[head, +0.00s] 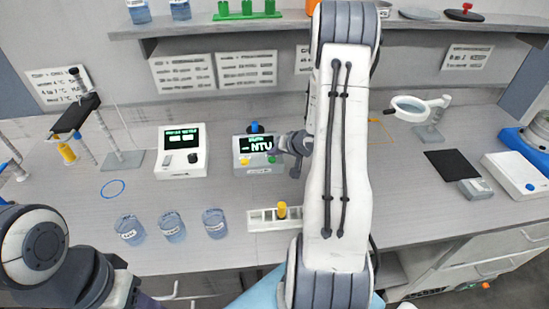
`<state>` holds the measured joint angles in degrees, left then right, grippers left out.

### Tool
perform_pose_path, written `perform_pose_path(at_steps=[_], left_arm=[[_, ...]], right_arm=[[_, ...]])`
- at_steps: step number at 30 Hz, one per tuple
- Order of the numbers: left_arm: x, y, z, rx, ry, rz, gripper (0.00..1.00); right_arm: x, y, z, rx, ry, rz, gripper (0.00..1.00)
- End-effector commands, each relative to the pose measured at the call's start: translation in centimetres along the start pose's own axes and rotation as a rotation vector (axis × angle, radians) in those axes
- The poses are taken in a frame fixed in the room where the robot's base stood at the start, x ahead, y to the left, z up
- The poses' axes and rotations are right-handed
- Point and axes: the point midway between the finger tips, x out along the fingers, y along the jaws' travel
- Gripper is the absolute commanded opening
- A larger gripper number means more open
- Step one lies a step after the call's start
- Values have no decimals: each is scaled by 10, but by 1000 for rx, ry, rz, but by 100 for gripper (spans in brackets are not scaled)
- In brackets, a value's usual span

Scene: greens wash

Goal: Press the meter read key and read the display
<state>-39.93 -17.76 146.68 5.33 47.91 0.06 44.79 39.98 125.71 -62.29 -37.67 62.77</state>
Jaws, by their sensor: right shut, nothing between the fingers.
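The meter (241,168) is a small grey-white box on the bench with a dark display (258,144). Its large glowing text looks like a dash followed by "NTU", with a smaller line above that is too small to read. A yellow key (245,161) and a green key (271,159) sit below the display. A blue cap stands on top. My right gripper (278,150) is shut and empty, at the meter's right side close to the green key; I cannot tell if it touches. My left gripper is mostly cut off at the bottom left.
A second white instrument (182,166) with a green-lit display stands to the left. Several labelled beakers (172,227) and a white rack (262,222) with a yellow-capped vial stand in front. A magnifier (410,107) stands right of my arm. The front centre-left bench is partly clear.

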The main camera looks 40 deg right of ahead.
Motion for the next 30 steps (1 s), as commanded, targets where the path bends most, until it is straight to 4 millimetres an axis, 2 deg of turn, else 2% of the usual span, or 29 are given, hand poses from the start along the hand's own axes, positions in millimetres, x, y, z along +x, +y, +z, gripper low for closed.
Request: perform_pose_path(at_steps=[30], left_arm=[[1,0,0,0,0,0,50]], right_arm=[[8,4,4,0,0,0,0]])
